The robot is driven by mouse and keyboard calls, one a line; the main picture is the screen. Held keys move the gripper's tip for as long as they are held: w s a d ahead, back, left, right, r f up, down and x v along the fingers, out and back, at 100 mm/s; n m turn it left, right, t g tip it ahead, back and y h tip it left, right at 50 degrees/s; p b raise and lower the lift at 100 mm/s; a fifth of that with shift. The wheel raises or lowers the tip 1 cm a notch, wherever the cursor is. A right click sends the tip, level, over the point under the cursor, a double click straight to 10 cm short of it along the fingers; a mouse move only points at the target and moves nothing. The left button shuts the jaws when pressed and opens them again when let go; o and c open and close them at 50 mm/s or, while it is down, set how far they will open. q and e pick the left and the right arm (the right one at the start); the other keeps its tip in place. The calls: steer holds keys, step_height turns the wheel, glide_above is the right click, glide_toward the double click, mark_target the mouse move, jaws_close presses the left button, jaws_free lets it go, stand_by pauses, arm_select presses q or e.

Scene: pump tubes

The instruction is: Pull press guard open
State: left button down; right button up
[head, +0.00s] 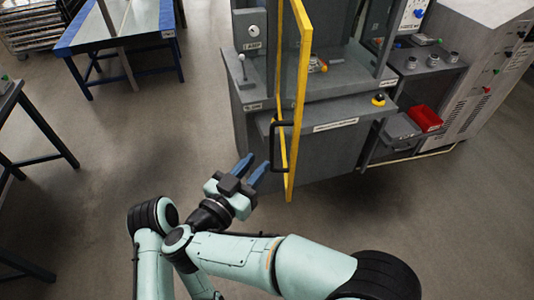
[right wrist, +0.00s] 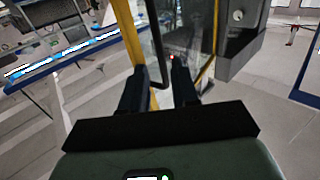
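The press guard (head: 301,75) is a yellow-framed clear panel. It stands out from the front of the grey press (head: 330,135), seen nearly edge-on in the head view. Its black bar handle (head: 275,147) is on the panel's left side, low down. My right gripper (head: 254,167) is open and empty, with its blue fingers just left of the handle's lower part and apart from it. In the right wrist view the handle (right wrist: 155,50) shows ahead, between the directions of the two dark fingers (right wrist: 160,88). My left gripper is not in view.
A yellow-and-black button (head: 379,99) sits on the press's front ledge. A red bin (head: 426,118) and a grey bin are on a shelf to the right. A blue-edged table (head: 110,28) stands at the back left. The floor left of the press is clear.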

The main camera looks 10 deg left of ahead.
steer(key=shift+b+v, duration=0.3)
steer(key=shift+v, duration=2.35)
